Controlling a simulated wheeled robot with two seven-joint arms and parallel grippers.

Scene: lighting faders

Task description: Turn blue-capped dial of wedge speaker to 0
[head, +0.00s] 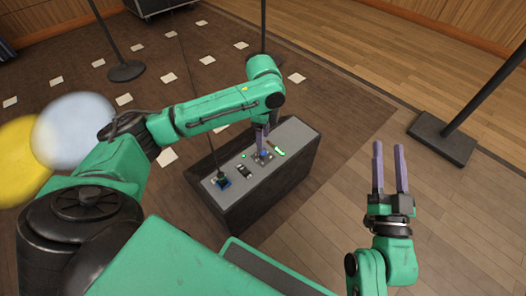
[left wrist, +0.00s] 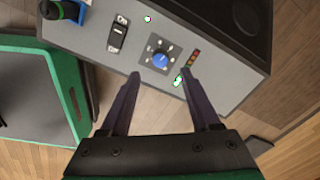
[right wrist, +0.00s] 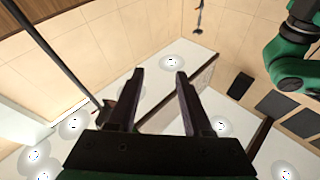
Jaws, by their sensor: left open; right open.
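The wedge speaker (head: 240,197) stands on the floor with a grey control panel on top. Its blue-capped dial (left wrist: 160,60) sits on a dark square plate in the left wrist view, with small marks around it. In the head view the dial (head: 264,154) is partly covered by my left gripper (head: 262,140). In the left wrist view my left gripper (left wrist: 160,76) is open, its fingertips either side of and just below the dial, apart from it. I cannot read the dial's setting. My right gripper (head: 389,150) is open and empty, raised right of the speaker.
The panel also holds a black rocker switch (left wrist: 118,33), a lit green part (left wrist: 178,80), an indicator strip (left wrist: 192,60) and a blue socket with a black plug (left wrist: 52,10). A dark stand base (head: 441,138) is at right. Open floor surrounds the speaker.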

